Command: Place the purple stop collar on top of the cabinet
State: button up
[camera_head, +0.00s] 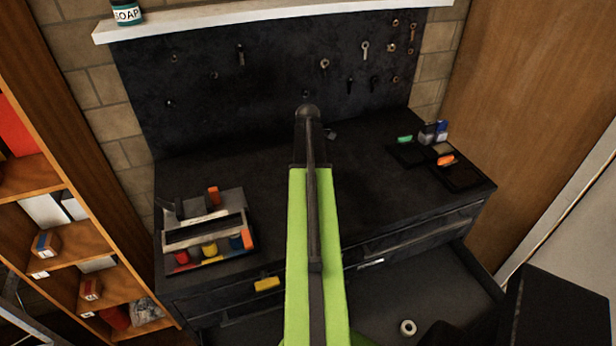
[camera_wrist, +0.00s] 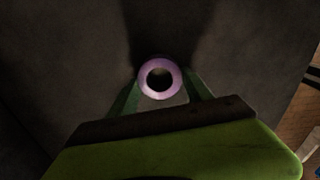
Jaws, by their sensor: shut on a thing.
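The purple stop collar (camera_wrist: 160,78) is a pale purple ring with a round hole. In the wrist view it sits between the two dark green fingers of my gripper (camera_wrist: 160,92), which is shut on it. A plain dark surface lies behind it; I cannot tell the gap between them. In the head view my green arm reaches up the middle of the picture, and the fingers and collar cannot be made out. A dark cabinet (camera_head: 260,160) with drawers and a flat top stands against the wall, partly hidden by my arm. No purple ring shows on its top.
A grey organiser (camera_head: 205,235) with coloured items stands on the top at left; dark trays (camera_head: 455,175) with small items stand at right. A pegboard (camera_head: 200,85) rises behind. A pale ring (camera_head: 408,327) lies low at right. Wooden shelves (camera_head: 85,240) stand left. The top's middle is mostly bare.

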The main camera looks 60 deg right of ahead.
jog(key=o, duration=1.4)
jog(key=shift+o, duration=0.2)
notch_tip(320, 180, up, 12)
jog(key=p, duration=1.2)
jog(key=shift+r+p, duration=0.2)
jog(key=shift+p, duration=0.1)
jog(key=shift+f, duration=0.1)
